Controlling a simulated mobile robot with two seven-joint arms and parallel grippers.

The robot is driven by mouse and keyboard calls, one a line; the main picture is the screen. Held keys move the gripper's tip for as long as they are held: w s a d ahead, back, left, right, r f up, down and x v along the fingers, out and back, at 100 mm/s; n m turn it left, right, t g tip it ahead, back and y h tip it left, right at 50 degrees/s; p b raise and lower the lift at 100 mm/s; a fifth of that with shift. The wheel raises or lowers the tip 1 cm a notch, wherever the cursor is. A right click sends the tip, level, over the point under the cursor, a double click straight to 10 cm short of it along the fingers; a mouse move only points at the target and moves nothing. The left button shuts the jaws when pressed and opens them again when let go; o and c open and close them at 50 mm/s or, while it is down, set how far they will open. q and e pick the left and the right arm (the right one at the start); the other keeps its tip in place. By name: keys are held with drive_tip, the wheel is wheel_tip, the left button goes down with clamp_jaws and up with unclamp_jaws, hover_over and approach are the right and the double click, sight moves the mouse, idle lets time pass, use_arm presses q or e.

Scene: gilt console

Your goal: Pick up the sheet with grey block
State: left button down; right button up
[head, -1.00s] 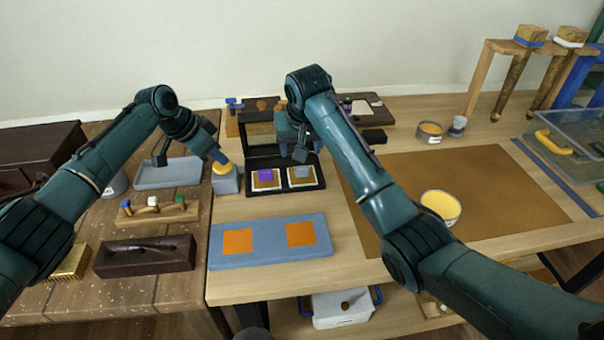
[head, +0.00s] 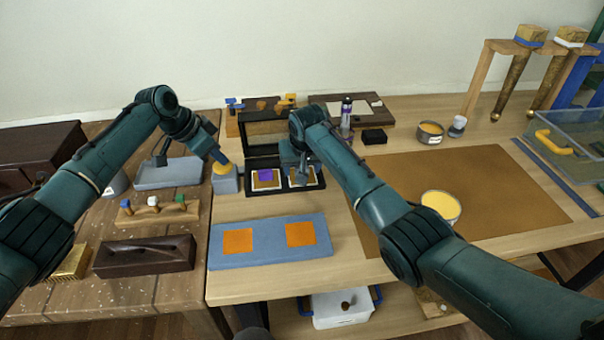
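A black open case (head: 285,191) on the light wooden table holds two small sheets side by side. The left sheet (head: 266,185) carries a purple block (head: 266,175). The right sheet (head: 303,183) is the one with the grey block, which is now mostly hidden behind my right gripper (head: 297,168). The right gripper points down, low over that sheet; its finger gap and any contact are hidden.
A blue-grey board (head: 270,255) with two orange squares (head: 238,241) lies in front of the case. A brown mat (head: 480,185) with a yellow-filled bowl (head: 440,207) is at the right. A spray can (head: 346,115) and a dark box (head: 374,136) stand behind.

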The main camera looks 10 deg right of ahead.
use_arm(q)
drive_tip(key=shift+f, duration=0.1)
use_arm(e)
drive_tip(key=shift+c, duration=0.2)
drive_tip(key=c, duration=1)
wheel_tip(320, 180, up, 9)
drive_tip(key=shift+s+a+r, duration=0.15)
drive_tip(key=shift+s+a, duration=0.15)
drive_tip(key=shift+s, duration=1.85)
drive_tip(key=shift+s+a+r, duration=0.2)
drive_tip(key=shift+s+a, duration=0.15)
drive_tip(key=shift+s, duration=1.85)
drive_tip(key=shift+s+a+r, duration=0.15)
drive_tip(key=shift+s+a, duration=0.15)
drive_tip(key=shift+s, duration=1.85)
